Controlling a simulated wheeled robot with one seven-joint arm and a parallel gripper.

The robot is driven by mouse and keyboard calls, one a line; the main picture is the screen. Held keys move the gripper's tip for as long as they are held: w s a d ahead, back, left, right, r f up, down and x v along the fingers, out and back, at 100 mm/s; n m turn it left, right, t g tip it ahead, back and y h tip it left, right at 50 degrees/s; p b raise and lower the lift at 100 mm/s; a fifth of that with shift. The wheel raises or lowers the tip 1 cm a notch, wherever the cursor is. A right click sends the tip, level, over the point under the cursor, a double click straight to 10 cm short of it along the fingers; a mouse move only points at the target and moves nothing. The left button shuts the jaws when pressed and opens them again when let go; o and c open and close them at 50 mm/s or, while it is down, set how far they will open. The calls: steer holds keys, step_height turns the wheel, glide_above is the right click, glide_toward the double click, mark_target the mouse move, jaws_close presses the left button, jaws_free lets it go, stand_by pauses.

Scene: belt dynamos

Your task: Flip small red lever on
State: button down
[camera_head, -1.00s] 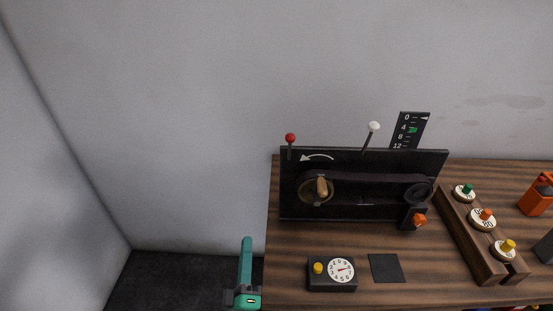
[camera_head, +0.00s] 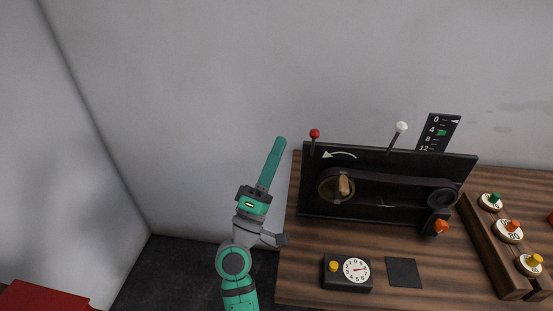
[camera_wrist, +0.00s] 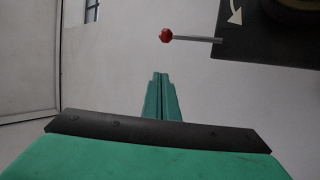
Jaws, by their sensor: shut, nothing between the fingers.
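The small red lever (camera_head: 314,134) has a red ball on a thin dark stem at the top left corner of the upright black panel (camera_head: 310,203). In the head view its stem stands nearly upright. It also shows in the wrist view (camera_wrist: 166,35), ball to the left, with its stem meeting the panel's edge at the right. My gripper (camera_head: 281,141) is green, shut and empty. In the head view its tip is left of the red ball, at nearly the same height, with a gap between. In the wrist view the closed fingers (camera_wrist: 160,78) are below the ball, apart from it.
The panel carries a belt, a wooden-handled crank (camera_head: 344,186), a white-knobbed lever (camera_head: 401,127) and a scale plate (camera_head: 439,132). A dial box (camera_head: 347,273) and a dark square (camera_head: 404,272) lie in front. A wooden rack (camera_head: 489,243) with knobs is at right.

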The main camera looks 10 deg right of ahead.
mark_target(313, 144)
steer(key=w+d+r, duration=0.1)
steer(key=d+r, duration=0.1)
steer(key=d, duration=0.3)
steer(key=shift+d, duration=0.35)
steer(key=shift+s+a, duration=0.15)
steer(key=shift+a, duration=0.05)
stand_by(0.5)
steer(key=shift+s+a+f, duration=0.1)
steer(key=shift+s+f, duration=0.25)
steer(key=shift+f, duration=0.1)
steer(key=shift+s+f, duration=0.55)
steer(key=shift+s, duration=0.2)
steer(key=shift+w+a, duration=0.2)
steer(key=shift+w, duration=0.05)
stand_by(1.1)
